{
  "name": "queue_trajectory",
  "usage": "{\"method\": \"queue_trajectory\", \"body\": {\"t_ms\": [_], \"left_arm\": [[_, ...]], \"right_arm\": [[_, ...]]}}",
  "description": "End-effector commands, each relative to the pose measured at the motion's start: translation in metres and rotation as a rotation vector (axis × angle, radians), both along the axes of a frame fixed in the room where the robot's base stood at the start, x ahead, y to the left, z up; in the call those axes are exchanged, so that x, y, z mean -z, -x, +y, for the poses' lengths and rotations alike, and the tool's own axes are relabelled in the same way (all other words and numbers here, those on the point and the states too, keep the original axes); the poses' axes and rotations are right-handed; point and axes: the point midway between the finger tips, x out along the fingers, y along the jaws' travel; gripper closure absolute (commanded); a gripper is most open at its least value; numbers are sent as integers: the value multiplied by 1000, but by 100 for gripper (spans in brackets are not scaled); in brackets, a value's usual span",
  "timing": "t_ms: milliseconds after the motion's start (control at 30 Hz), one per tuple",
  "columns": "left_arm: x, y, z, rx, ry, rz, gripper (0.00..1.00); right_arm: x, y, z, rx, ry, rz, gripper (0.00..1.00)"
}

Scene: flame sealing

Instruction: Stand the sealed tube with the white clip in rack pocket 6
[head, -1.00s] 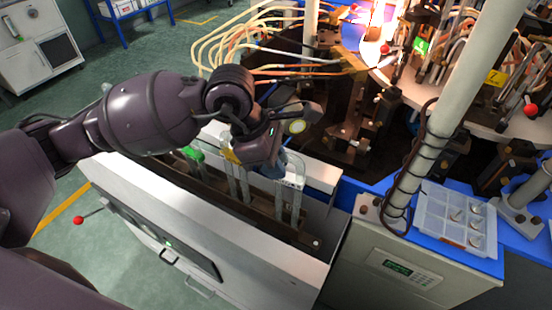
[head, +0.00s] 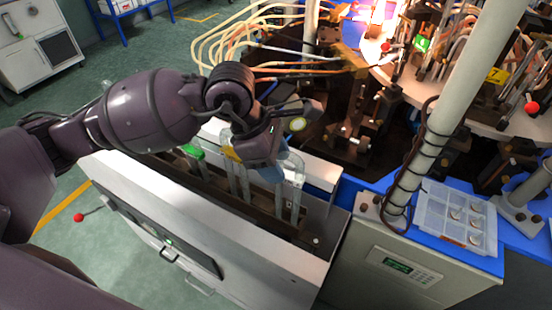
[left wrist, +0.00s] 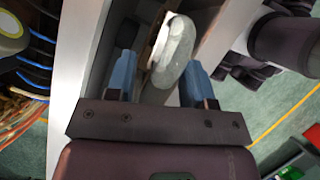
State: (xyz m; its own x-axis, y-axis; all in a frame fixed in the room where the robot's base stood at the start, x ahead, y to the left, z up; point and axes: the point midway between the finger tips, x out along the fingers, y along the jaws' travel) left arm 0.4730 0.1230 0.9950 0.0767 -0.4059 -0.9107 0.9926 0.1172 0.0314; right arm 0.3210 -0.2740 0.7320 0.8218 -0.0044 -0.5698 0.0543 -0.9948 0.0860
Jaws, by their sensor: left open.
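A rack (head: 215,192) in a long white trough holds several clear glass tubes upright. One clear tube (head: 296,190) stands just right of my left gripper (head: 270,172), partly behind its fingers. A green clip (head: 192,151) is on a tube further left, and a yellow piece (head: 230,154) shows beside my wrist. In the left wrist view, my left gripper (left wrist: 160,82) is open, its blue fingers on either side of a rounded glass tube top (left wrist: 174,48). I cannot tell whether the fingers touch the glass. My right gripper is out of view.
A sectioned clear tray (head: 455,217) with small round pieces lies on the blue surface at the right. A pale post (head: 440,125) rises beside it. The machine with hoses and a bright flame (head: 382,12) is behind. Open floor lies at the left.

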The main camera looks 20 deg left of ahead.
Motion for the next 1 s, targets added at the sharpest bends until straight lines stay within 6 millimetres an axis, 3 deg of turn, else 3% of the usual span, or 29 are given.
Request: {"method": "queue_trajectory", "body": {"t_ms": [167, 633, 1000], "left_arm": [[-12, 1, 5, 0, -1, -3, 52], [-84, 6, 37, -2, -1, -4, 52], [-99, 8, 44, 0, 0, -1, 52]], "right_arm": [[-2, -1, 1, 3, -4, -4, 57], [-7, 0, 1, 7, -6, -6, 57], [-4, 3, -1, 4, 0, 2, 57]]}}
